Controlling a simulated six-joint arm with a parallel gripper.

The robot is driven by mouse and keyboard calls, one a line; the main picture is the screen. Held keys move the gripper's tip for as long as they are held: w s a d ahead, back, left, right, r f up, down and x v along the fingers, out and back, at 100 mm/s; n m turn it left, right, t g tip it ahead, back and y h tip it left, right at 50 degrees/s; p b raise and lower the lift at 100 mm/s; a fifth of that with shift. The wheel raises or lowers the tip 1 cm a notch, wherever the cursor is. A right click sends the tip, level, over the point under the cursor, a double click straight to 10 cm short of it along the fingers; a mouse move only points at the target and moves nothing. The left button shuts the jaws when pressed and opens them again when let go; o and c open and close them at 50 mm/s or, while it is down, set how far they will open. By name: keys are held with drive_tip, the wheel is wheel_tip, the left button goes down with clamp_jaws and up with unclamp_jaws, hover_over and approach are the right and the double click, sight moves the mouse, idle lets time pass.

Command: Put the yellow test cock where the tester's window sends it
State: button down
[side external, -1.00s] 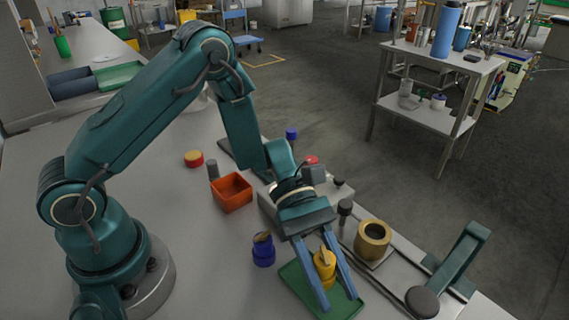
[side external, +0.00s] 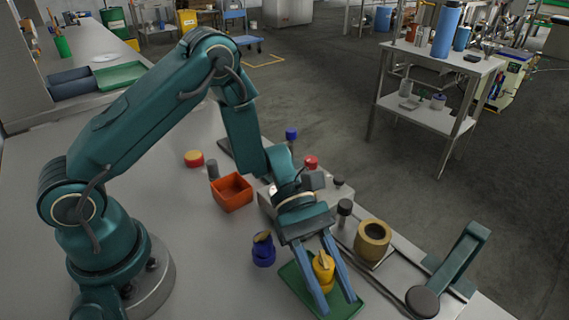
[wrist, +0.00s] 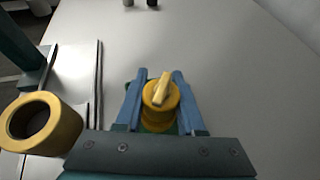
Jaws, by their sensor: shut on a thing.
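The yellow test cock (side external: 324,271) stands upright over the green tray (side external: 290,279) at the front. It has a lighter yellow handle on top and also shows in the wrist view (wrist: 160,98). My gripper (side external: 338,300) points down with its two blue fingers on either side of the cock, shut on it. In the wrist view my gripper (wrist: 160,76) has the cock between its fingers. I cannot tell whether the cock's base touches the tray. A grey box (side external: 270,202), partly hidden behind my wrist, has a red knob; no window can be read on it.
A blue cock (side external: 263,251) stands left of the tray. An orange open bin (side external: 232,193) is further back. A brass-coloured hollow cup (side external: 374,241) and a green lever stand (side external: 460,258) are on the right. A red and yellow disc (side external: 194,158) lies behind.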

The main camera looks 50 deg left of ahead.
drive_tip(key=shift+f, duration=0.9)
idle(1.4)
idle(0.4)
unclamp_jaws()
idle(0.3)
wheel_tip(320, 180, up, 8)
idle(1.1)
